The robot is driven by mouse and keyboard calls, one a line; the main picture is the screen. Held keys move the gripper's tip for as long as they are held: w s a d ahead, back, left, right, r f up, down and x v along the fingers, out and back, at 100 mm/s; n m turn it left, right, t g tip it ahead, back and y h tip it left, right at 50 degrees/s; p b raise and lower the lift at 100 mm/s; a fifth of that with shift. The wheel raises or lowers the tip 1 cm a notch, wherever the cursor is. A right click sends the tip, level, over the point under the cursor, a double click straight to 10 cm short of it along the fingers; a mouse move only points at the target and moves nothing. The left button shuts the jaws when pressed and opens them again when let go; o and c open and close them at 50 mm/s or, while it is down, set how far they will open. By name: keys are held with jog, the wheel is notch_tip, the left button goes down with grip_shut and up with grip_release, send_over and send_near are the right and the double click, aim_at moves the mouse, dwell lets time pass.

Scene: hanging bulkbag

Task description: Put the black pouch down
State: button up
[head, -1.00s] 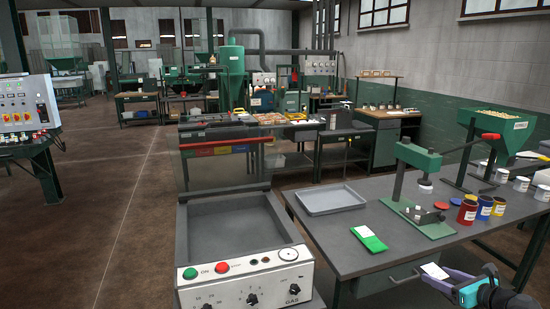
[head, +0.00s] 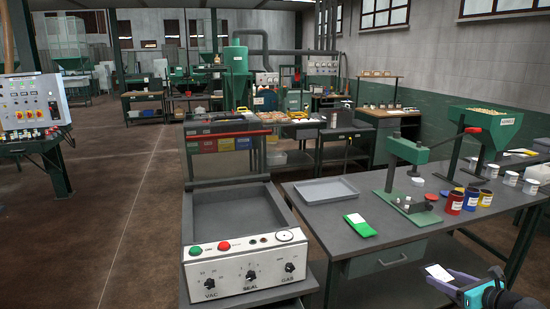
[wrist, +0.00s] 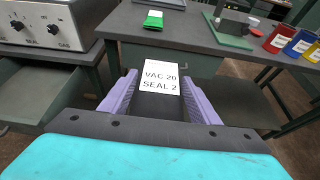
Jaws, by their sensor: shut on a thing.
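My gripper (head: 459,284) is at the lower right of the head view, in front of the workbench. Its purple fingers are shut on the black pouch. The pouch (wrist: 160,78) shows between the fingers in the wrist view, dark, with a white label reading "VAC 20 SEAL 2". Only the label (head: 438,273) stands out clearly in the head view. The pouch is held in the air short of the bench's front edge. Much of its dark body is hard to make out.
The grey workbench (head: 330,226) carries an empty grey tray (head: 325,191), a green packet (head: 360,225), a green press (head: 405,175) and several paint-like jars (head: 472,200). A vacuum sealer (head: 245,268) stands to the left. Bare bench surface lies around the packet.

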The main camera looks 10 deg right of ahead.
jog(key=shift+s, duration=0.4)
jog(key=shift+w+a+r, duration=0.1)
jog(key=shift+w+a, duration=0.1)
jog(key=shift+a, duration=0.15)
jog(key=w+a+n+g+y, duration=0.1)
jog(key=w+a+n+y, duration=0.15)
jog(key=w+a, duration=0.65)
jog(key=w+a+n+g+y, duration=0.1)
jog(key=w+a+n+y, duration=0.3)
jog(key=a, duration=0.9)
jog(key=w+a+n+g+y, duration=0.2)
jog(key=a+n+g+y, duration=0.1)
jog(key=a, duration=2.2)
jog(key=shift+a+g, duration=0.3)
jog(key=shift+a, duration=0.05)
jog(key=shift+w+r+n+y, duration=0.1)
jog(key=shift+r+n+y, duration=0.05)
jog(key=shift+n+y, duration=0.1)
notch_tip(320, 180, up, 8)
jog(key=p, duration=0.8)
jog(key=shift+d, duration=0.15)
